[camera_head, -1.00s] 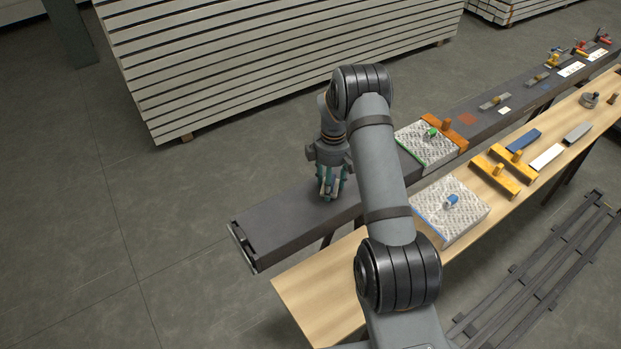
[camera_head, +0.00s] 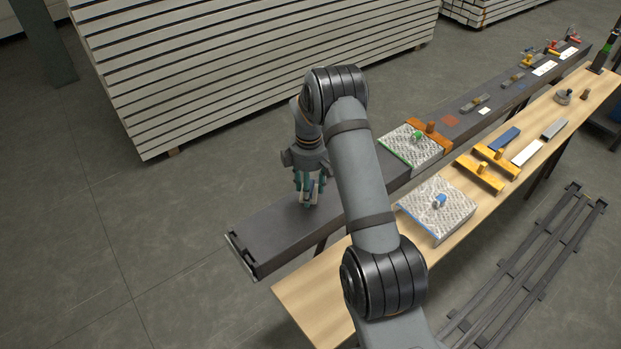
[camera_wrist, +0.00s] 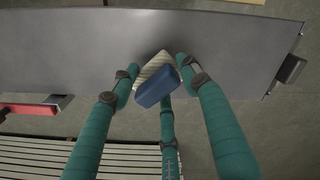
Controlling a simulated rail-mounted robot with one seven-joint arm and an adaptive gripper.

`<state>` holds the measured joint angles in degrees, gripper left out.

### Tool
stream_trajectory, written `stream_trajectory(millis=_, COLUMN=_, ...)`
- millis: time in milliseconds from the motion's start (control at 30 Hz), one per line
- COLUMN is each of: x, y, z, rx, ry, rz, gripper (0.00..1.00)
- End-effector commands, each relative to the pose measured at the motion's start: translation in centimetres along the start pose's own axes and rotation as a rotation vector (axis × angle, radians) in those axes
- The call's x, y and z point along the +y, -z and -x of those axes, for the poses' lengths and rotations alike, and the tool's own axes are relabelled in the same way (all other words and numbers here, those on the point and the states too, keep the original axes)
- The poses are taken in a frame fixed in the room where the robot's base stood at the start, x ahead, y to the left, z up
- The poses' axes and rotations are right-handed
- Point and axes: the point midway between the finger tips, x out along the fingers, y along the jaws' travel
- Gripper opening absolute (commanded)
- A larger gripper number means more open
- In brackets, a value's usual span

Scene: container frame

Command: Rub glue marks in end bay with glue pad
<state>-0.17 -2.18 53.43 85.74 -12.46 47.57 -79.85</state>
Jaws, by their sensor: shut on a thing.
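My gripper (camera_head: 308,195) is over the near end of the long dark grey beam (camera_head: 270,225), on its bare end bay. In the wrist view its teal fingers (camera_wrist: 158,78) are shut around a small pad with a blue top (camera_wrist: 154,87) and a pale, ribbed base, which I take as the glue pad. The pad is at or just above the grey surface (camera_wrist: 70,45); I cannot tell whether it touches. In the head view the fingers mostly hide it. No glue marks can be made out on the visible grey surface.
A white textured block with a green knob (camera_head: 412,147) and an orange clamp piece (camera_head: 430,137) sit farther along the beam. A wooden bench (camera_head: 310,285) alongside holds another block with a blue knob (camera_head: 437,203), yellow tools (camera_head: 480,170) and several bars. Stacked panels (camera_head: 250,70) stand behind.

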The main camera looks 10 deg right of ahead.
Motion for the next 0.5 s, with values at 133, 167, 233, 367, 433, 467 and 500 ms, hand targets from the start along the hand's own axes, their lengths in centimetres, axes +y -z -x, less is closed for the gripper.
stream_trajectory(millis=133, x=0.0, y=0.2, z=1.8, rx=0.001, ry=-0.002, rz=0.005, gripper=0.25)
stream_trajectory(millis=167, x=0.0, y=0.2, z=2.0, rx=0.001, ry=-0.002, rz=0.005, gripper=0.25)
stream_trajectory(millis=233, x=0.0, y=0.3, z=2.7, rx=0.001, ry=-0.002, rz=0.005, gripper=0.25)
stream_trajectory(millis=367, x=-0.1, y=0.3, z=3.6, rx=0.001, ry=-0.001, rz=0.005, gripper=0.25)
stream_trajectory(millis=433, x=-0.1, y=0.3, z=3.9, rx=0.0, ry=0.0, rz=0.006, gripper=0.25)
stream_trajectory(millis=467, x=-0.1, y=0.3, z=4.0, rx=0.0, ry=0.0, rz=0.006, gripper=0.25)
stream_trajectory(millis=500, x=-0.1, y=0.3, z=4.0, rx=0.0, ry=0.0, rz=0.006, gripper=0.25)
